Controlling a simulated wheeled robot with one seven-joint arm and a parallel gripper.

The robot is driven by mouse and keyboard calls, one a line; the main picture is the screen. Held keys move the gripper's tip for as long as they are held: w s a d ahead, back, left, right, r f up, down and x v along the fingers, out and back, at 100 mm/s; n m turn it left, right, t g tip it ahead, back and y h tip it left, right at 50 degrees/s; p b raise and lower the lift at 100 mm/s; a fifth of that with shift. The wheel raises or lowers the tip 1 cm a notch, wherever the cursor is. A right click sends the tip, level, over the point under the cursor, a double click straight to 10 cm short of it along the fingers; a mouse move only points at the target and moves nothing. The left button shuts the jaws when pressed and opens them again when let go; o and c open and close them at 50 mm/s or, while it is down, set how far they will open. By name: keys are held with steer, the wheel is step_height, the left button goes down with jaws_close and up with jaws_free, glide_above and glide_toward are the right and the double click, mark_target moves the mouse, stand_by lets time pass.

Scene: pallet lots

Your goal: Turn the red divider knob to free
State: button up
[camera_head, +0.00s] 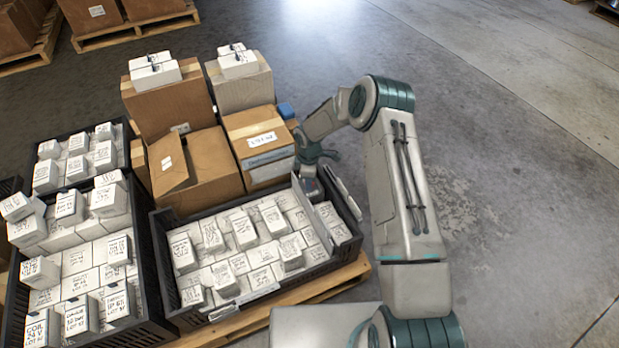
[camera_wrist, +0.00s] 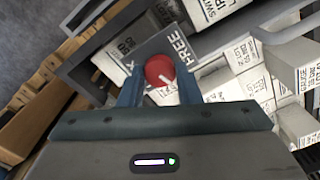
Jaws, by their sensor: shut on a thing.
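The red divider knob (camera_wrist: 160,71) shows in the wrist view between the two fingers of my gripper (camera_wrist: 160,88), which is shut on it. A pale line marks the knob's face. A grey plate lettered FREE (camera_wrist: 175,45) lies just beyond the knob; I cannot tell for sure which mark the line points at. In the head view my gripper (camera_head: 312,186) reaches down at the right rear corner of the black crate (camera_head: 165,265). The knob is hidden there behind the gripper and arm.
White labelled boxes (camera_head: 242,232) fill the crate. Cardboard cartons (camera_head: 195,170) stand close behind it, and another crate of white boxes (camera_head: 75,240) is at the left. The wooden pallet (camera_head: 335,283) edges the crate. Open concrete floor (camera_head: 520,170) lies to the right.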

steer(key=n, duration=0.4)
steer(key=shift+w+d+r, duration=0.1)
steer(key=shift+w, duration=0.05)
steer(key=shift+n+p, duration=0.35)
steer(key=shift+n, duration=1.45)
steer(key=o, duration=1)
steer(key=shift+d, duration=0.1)
steer(key=shift+c, duration=0.2)
step_height(320, 180, up, 14)
steer(key=p, duration=0.4)
